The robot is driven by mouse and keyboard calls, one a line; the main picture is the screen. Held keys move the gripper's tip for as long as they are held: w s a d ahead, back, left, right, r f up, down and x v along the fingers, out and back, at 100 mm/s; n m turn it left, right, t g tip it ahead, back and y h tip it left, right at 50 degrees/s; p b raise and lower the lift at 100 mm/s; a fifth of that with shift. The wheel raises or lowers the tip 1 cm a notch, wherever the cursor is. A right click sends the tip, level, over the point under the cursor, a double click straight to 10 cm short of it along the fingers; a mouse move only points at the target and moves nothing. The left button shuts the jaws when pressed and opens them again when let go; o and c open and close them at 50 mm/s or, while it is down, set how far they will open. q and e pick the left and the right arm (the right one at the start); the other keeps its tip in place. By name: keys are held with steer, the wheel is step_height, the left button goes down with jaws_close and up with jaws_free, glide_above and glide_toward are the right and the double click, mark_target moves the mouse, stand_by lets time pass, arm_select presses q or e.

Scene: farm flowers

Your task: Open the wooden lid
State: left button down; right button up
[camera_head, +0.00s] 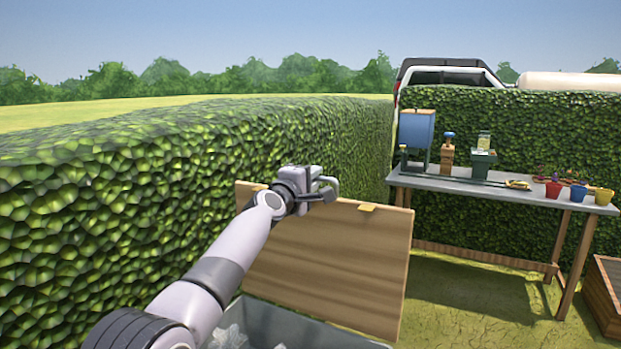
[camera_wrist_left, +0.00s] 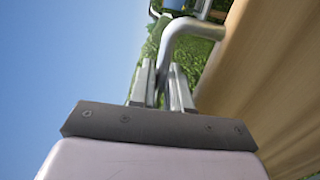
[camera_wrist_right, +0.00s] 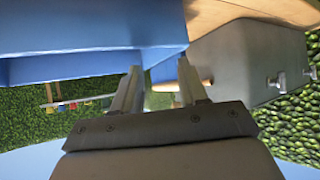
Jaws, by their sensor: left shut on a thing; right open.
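The wooden lid (camera_head: 325,260) stands raised, tilted up steeply above a grey bin (camera_head: 290,328) in the head view. My left gripper (camera_head: 318,191) is at the lid's top edge, shut on a grey metal handle (camera_head: 331,182). In the left wrist view the fingers (camera_wrist_left: 162,88) close around the curved handle bar (camera_wrist_left: 180,35), beside the lid's wooden face (camera_wrist_left: 275,80). My right gripper (camera_wrist_right: 160,88) is open and empty in the right wrist view, apart from the grey bin (camera_wrist_right: 245,60). A tan wooden surface (camera_wrist_right: 255,10), likely the lid, shows above it.
The bin holds pale, crumpled material (camera_head: 232,325). A hedge (camera_head: 120,190) runs close along the left. A table (camera_head: 450,183) with pots and a blue box (camera_head: 416,128) stands at the right. A blue object (camera_wrist_right: 90,35) is close by my right gripper. Grass (camera_head: 470,300) lies open right of the bin.

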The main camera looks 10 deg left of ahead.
arm_select(q)
steer(key=c, duration=1.3)
jaws_free()
steer(key=shift+o, duration=0.2)
steer(key=shift+s+a, duration=0.1)
steer(key=shift+s, duration=0.1)
steer(key=v, duration=0.6)
steer(key=shift+s, duration=0.35)
steer(key=shift+a, duration=0.1)
